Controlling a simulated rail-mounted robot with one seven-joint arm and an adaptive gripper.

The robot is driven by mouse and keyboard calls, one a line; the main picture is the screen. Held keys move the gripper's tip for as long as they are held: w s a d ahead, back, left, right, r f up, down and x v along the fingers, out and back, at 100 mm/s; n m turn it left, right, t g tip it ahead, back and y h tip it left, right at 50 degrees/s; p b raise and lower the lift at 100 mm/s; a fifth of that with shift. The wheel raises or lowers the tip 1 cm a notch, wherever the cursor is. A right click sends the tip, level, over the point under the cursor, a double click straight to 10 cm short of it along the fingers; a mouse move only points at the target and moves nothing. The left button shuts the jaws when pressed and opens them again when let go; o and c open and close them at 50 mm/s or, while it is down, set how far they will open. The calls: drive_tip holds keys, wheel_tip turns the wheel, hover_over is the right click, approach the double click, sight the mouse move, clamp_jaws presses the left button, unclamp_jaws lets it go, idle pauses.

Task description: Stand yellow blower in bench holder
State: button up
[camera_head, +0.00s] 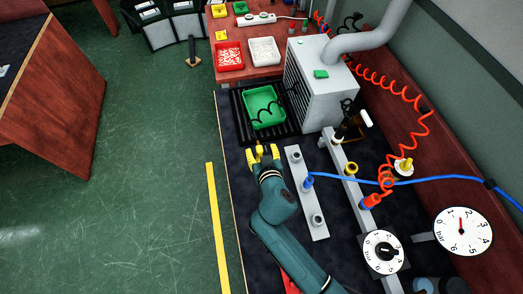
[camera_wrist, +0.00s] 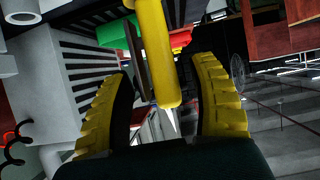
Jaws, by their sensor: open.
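A yellow rod-like piece, which looks like the yellow blower (camera_wrist: 158,60), stands between my gripper's two yellow fingers in the wrist view, with a visible gap on both sides. In the head view my gripper (camera_head: 263,154) is open at the left part of the dark bench, with a small yellow piece showing between the fingers. Most of that piece is hidden there. A grey bar with round sockets, seemingly the bench holder (camera_head: 301,170), lies just right of my gripper. A blue fitting (camera_head: 308,182) is at its middle.
A green tray (camera_head: 249,108) sits on a black slatted conveyor beyond my gripper, beside a white machine (camera_head: 311,85). A blue hose (camera_head: 450,178) crosses the bench's right side, near a coiled red hose (camera_head: 418,120). Dials (camera_head: 463,232) stand at lower right. Green floor is left.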

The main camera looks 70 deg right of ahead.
drive_tip(key=v, duration=1.2)
drive_tip(key=shift+w+r, duration=0.1)
